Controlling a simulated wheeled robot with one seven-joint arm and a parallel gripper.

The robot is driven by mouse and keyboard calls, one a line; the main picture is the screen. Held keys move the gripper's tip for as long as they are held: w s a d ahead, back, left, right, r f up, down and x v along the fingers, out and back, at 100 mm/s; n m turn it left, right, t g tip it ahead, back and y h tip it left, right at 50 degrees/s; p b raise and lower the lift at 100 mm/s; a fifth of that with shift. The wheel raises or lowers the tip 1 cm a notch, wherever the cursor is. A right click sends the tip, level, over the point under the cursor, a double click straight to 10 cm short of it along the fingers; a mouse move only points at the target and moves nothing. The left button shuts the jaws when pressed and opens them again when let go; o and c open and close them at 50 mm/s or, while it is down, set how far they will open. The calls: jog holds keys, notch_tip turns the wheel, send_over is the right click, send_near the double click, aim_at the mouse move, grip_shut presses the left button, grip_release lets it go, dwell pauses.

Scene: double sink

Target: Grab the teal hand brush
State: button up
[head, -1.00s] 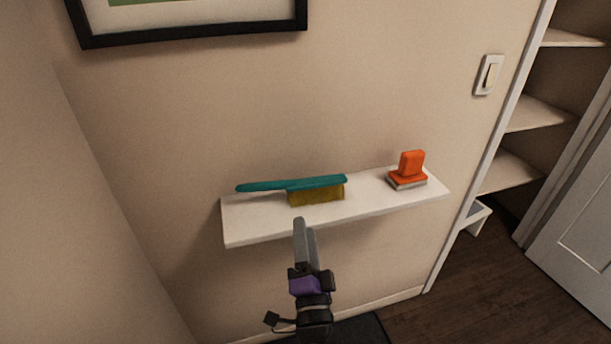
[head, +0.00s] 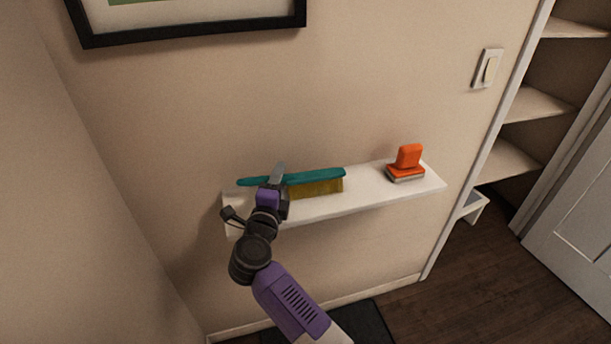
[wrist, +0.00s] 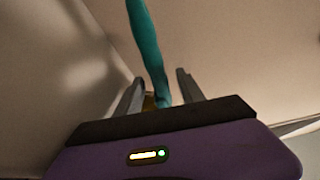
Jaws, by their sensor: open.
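The teal hand brush (head: 318,176) lies on the white wall shelf (head: 385,200), its yellow bristles (head: 316,188) down and its handle pointing left. My gripper (head: 279,172) is at the brush, over the part where the handle meets the bristle block, and hides that part in the head view. In the wrist view the teal handle (wrist: 147,45) runs down between the two fingers of my gripper (wrist: 158,90), with a gap visible on each side. The fingers are open. A little of the yellow bristles shows behind the handle there.
An orange scrubber with a grey base (head: 407,165) stands on the right part of the shelf. The wall is close behind the shelf, with a framed picture (head: 190,30) above. A light switch (head: 488,69) and an open shelving recess (head: 535,105) are at the right.

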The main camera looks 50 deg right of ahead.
jog(key=x, duration=0.4)
jog(key=shift+d, duration=0.1)
jog(key=shift+c, duration=0.3)
jog(key=shift+r, duration=0.1)
grip_shut()
